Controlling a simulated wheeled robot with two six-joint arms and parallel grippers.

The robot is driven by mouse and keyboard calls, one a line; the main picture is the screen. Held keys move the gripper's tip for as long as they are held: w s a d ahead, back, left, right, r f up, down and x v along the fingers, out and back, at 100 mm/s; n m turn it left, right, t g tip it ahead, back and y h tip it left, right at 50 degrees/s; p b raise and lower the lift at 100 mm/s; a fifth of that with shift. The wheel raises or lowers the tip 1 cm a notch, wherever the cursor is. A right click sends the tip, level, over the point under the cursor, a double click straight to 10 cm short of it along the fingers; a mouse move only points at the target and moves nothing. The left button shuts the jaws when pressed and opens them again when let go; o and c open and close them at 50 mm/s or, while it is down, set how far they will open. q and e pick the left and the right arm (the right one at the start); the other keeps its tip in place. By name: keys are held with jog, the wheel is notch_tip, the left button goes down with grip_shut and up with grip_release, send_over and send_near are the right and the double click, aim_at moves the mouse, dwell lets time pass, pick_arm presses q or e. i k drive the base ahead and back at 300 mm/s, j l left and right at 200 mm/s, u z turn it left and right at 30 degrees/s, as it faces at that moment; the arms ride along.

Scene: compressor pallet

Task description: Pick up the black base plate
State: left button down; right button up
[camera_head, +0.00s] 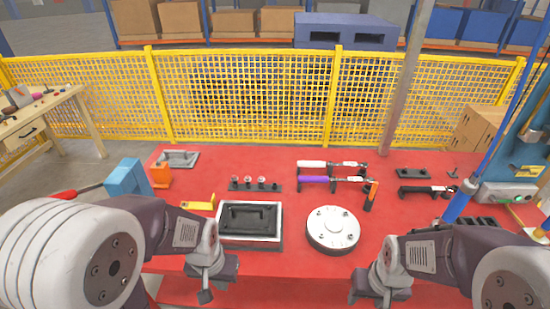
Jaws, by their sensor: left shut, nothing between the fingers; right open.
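A black plate-like part (262,217) with a raised bar lies in a light grey rectangular tray (225,236) on the red table; it looks like the black base plate. My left gripper (206,296) is shut and empty, in front of the tray's left corner and apart from the plate. My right gripper (356,299) is open and empty at the table's front, to the right of the tray and in front of a round white disc (332,228). Its fingertips are small and partly hidden by its own body.
The red table (290,260) also carries a row of small fittings (255,184), purple- and white-handled tools (313,179), a black flat part (412,172), an orange block (160,175) and a yellow bracket (199,204). A grey post (408,80) and yellow mesh fence (245,95) stand behind.

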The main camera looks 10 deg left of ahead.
aim_at(245, 219)
jog(key=i+u, duration=0.1)
jog(key=u, duration=0.35)
jog(key=i+u, duration=0.1)
jog(key=u, duration=0.35)
jog(key=i+u, duration=0.1)
jog(key=u, duration=0.4)
jog(key=i+l+z, duration=0.1)
jog(key=i+l, duration=0.05)
jog(key=l, duration=0.1)
